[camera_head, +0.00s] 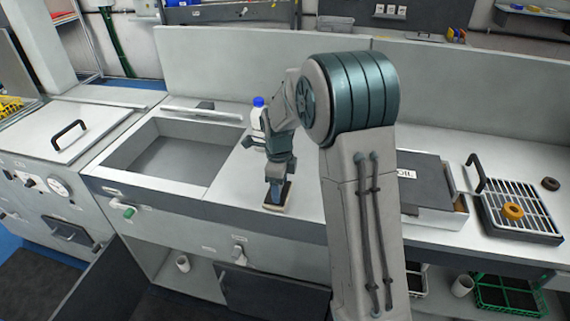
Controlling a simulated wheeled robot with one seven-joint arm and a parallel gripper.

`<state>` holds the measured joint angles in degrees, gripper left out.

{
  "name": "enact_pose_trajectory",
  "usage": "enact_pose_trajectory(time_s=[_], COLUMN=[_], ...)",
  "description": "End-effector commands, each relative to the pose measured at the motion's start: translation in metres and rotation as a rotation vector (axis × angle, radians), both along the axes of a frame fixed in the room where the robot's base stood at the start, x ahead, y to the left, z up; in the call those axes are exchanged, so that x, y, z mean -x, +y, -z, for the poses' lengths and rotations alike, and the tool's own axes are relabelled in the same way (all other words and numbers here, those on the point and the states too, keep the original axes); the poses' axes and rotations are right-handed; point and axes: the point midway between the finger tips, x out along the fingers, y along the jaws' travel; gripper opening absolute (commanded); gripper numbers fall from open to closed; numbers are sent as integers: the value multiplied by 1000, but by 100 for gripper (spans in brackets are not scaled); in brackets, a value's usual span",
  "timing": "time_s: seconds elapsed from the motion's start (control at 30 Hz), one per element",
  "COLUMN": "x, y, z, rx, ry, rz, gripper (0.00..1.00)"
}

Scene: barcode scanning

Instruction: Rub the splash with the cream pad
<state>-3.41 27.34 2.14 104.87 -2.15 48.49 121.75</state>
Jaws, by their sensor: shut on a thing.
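The cream pad (277,207) shows as a pale edge under a darker upper part, low on the white counter just right of the sink. My gripper (276,182) points down over it and is shut on it. The pad is at or very near the counter surface; I cannot tell if it touches. I cannot make out the splash; it may be hidden under the pad or behind my arm.
A white bottle with a blue cap (257,113) stands behind my gripper. The open sink (172,151) is to the left. My arm hides the counter's middle.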

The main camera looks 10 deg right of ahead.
Motion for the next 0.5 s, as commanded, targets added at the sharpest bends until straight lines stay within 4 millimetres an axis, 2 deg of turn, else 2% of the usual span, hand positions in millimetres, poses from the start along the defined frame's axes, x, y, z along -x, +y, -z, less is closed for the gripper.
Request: enact_pose_trajectory(time_s=[0.03, 0.1, 0.27, 0.5], x=[-3, -5, -8, -4], y=[-4, -11, -21, -15], z=[-15, -29, -39, -64], rx=[-4, -8, -12, -6], ry=[-3, 1, 6, 1], rz=[4, 9, 20, 18], gripper=[45, 45, 45, 45])
